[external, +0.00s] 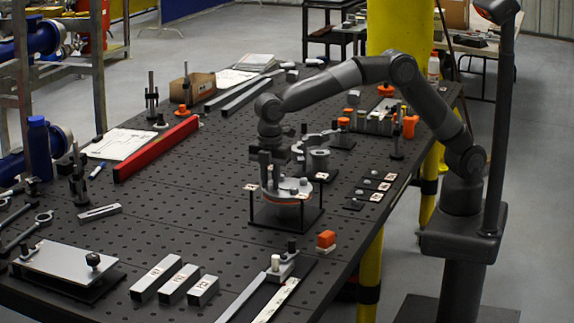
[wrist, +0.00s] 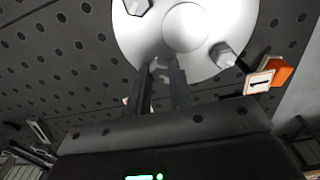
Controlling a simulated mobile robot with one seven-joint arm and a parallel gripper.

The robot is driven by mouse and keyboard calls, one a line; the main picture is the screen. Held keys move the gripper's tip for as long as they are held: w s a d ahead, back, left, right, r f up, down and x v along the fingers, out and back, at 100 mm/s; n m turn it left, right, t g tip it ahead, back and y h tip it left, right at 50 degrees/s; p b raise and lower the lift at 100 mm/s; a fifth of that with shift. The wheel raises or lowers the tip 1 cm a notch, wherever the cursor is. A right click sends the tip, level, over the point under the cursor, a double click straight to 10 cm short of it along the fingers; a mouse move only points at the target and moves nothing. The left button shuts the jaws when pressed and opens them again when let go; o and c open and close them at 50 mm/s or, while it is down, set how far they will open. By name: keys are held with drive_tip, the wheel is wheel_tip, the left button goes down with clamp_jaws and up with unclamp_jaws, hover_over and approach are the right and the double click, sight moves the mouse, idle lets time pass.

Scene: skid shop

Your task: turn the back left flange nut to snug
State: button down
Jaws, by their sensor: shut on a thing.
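The round grey flange (external: 287,187) sits on a black frame stand (external: 288,222) near the right edge of the table. Its pale disc (wrist: 185,28) fills the top of the wrist view. My gripper (external: 270,184) points down at the back left side of the flange. In the wrist view my gripper (wrist: 161,76) is shut on a flange nut, mostly hidden between the fingers. Another hex nut (wrist: 223,55) stands on the disc to the right, and one more (wrist: 136,6) shows at the top left. The turn of the held nut cannot be told.
An orange block with a white arrow label (wrist: 262,80) shows beside the flange in the wrist view. A grey cylinder (external: 318,160) stands behind the flange. A red bar (external: 157,150) lies to the left. The perforated table between is mostly clear.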

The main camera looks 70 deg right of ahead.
drive_tip(key=shift+m, duration=0.3)
drive_tip(key=m, duration=0.8)
drive_tip(key=shift+r, duration=0.1)
drive_tip(key=m, duration=0.4)
drive_tip(key=shift+r+m, duration=0.1)
drive_tip(key=shift+m, duration=2.4)
drive_tip(key=shift+w+a, duration=0.1)
drive_tip(key=c, duration=1.6)
unclamp_jaws()
drive_tip(key=o, duration=0.3)
